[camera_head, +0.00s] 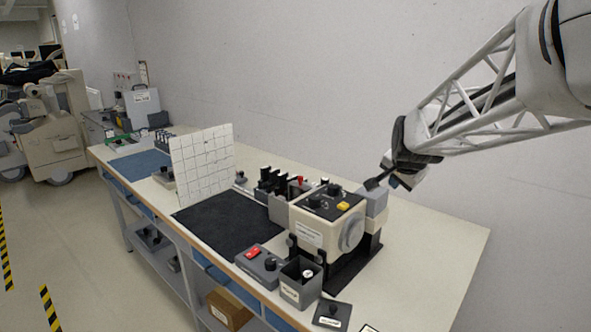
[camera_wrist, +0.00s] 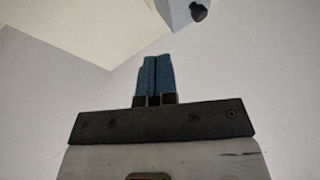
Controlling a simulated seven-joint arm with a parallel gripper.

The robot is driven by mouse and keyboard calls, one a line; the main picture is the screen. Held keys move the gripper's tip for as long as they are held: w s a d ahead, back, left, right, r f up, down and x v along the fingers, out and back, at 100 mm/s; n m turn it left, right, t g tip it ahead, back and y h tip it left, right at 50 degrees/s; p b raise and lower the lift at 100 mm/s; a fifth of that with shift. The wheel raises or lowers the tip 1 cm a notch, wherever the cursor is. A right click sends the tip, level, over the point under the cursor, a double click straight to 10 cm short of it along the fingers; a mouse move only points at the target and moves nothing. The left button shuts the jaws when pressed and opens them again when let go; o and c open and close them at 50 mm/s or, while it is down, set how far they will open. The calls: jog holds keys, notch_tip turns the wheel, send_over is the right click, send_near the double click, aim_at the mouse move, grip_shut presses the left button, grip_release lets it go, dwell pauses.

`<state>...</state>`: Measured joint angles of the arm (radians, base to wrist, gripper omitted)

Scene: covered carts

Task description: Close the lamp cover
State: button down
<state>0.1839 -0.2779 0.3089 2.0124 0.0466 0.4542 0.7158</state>
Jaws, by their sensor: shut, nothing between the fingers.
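A beige lamp unit (camera_head: 325,225) with a black top panel, a yellow button and a round grey front piece stands on the bench. A blue-grey box-shaped part (camera_head: 373,202) at its right back looks like the lamp cover; I cannot tell its hinge or how far it is open. My gripper (camera_head: 373,184) is just above this part, its dark fingers pointing down-left; touching or apart is unclear. In the wrist view the blue fingers (camera_wrist: 155,75) are together and empty. A pale box corner with a black knob (camera_wrist: 198,12) shows past them at the top.
A grey box with a red button (camera_head: 263,264) and an open grey bin (camera_head: 300,284) stand at the front edge. A white gridded panel (camera_head: 202,160) stands upright beside a black mat (camera_head: 225,224). The bench top (camera_head: 440,245) to the right is clear.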

aim_at(377, 192)
jog(key=x, duration=0.7)
jog(key=shift+w+a+r, duration=0.2)
jog(key=shift+w+a, duration=0.1)
jog(key=shift+a, duration=0.05)
jog(key=shift+w+a, duration=0.35)
jog(key=shift+w, duration=0.25)
jog(key=shift+w+a, duration=0.35)
jog(key=shift+w, duration=0.3)
jog(key=w+a, duration=0.6)
jog(key=shift+w+a, duration=0.2)
